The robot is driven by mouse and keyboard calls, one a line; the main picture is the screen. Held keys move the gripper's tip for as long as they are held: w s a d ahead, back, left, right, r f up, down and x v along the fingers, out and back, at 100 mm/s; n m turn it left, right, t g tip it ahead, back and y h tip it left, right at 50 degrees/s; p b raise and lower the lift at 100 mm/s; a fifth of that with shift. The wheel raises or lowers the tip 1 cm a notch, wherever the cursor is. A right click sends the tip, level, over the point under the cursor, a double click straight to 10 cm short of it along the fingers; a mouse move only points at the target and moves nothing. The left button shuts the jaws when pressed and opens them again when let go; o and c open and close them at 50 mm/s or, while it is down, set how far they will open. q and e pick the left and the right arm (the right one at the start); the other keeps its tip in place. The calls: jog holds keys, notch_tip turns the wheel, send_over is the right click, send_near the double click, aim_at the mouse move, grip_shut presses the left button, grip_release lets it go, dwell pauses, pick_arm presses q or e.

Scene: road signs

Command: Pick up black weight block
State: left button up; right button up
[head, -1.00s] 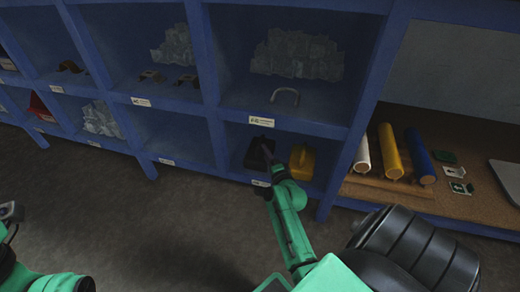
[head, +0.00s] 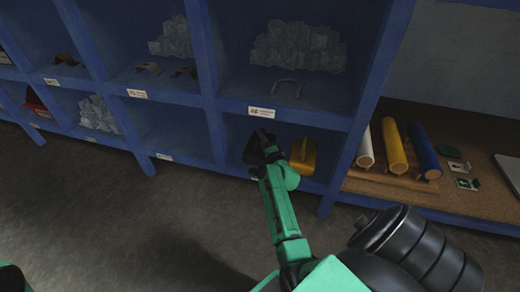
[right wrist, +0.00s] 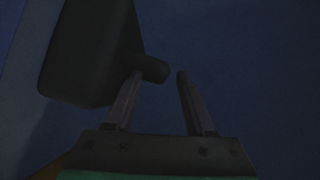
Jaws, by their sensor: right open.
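The black weight block (head: 250,150) sits in a lower compartment of the blue shelf, partly hidden behind my right gripper (head: 264,141). In the right wrist view the dark block (right wrist: 88,50) fills the upper left, and its rounded stub or handle (right wrist: 152,69) points toward the space between my fingertips. My right gripper (right wrist: 160,80) is open, its left finger beside or just under the stub. I cannot tell whether they touch. My left gripper is out of view.
A yellow block (head: 303,157) stands just right of the black one. The blue shelf divider (head: 340,165) is further right, then white, yellow and blue rolls on a brown board. The shelf edge (head: 300,118) with a label (head: 262,112) runs above.

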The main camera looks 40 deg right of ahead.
grip_shut()
dwell(1.2)
jog(key=shift+r, duration=0.15)
